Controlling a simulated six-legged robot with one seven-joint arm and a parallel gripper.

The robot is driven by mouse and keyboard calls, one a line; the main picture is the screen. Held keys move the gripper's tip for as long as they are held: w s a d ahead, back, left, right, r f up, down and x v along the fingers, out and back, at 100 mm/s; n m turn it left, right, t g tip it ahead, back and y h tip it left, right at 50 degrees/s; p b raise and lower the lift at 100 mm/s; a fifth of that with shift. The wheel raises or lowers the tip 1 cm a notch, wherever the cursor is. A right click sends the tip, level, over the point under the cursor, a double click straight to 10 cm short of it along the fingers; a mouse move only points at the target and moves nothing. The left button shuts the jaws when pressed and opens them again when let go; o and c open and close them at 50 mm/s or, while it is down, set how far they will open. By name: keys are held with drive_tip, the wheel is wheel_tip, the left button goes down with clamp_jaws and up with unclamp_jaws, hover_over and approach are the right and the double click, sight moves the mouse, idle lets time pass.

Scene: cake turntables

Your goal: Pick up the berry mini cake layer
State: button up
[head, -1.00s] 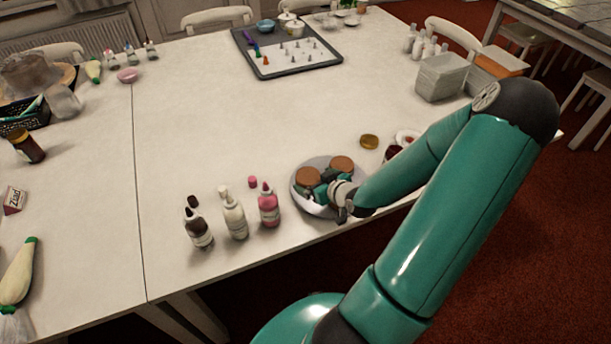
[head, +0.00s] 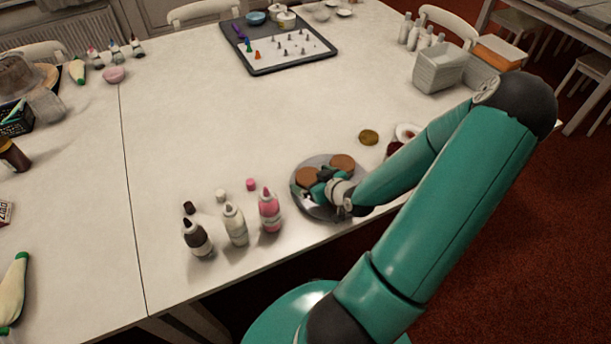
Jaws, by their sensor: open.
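A round grey plate or turntable (head: 322,160) stands near the table's front edge. Two round brown cake layers show on it, one at the left (head: 306,176) and one at the back right (head: 343,162). I cannot tell from the colour which layer is the berry one. My gripper (head: 318,190) is low over the middle and left of the plate, close in front of the left brown layer. It is open. My wrist and fingers hide the front right of the plate and anything lying there. I cannot tell whether a finger touches a layer.
Three squeeze bottles, dark (head: 196,238), white (head: 235,225) and pink (head: 269,210), stand just left of the plate, their caps behind them. A gold lid (head: 368,137) lies behind it. A grey tray (head: 262,70) with piping tips is far back. The table's middle is clear.

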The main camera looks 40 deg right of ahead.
drive_tip(key=shift+w+a, duration=0.1)
drive_tip(key=shift+w, duration=0.1)
drive_tip(key=c, duration=1.1)
drive_tip(key=shift+r, duration=0.15)
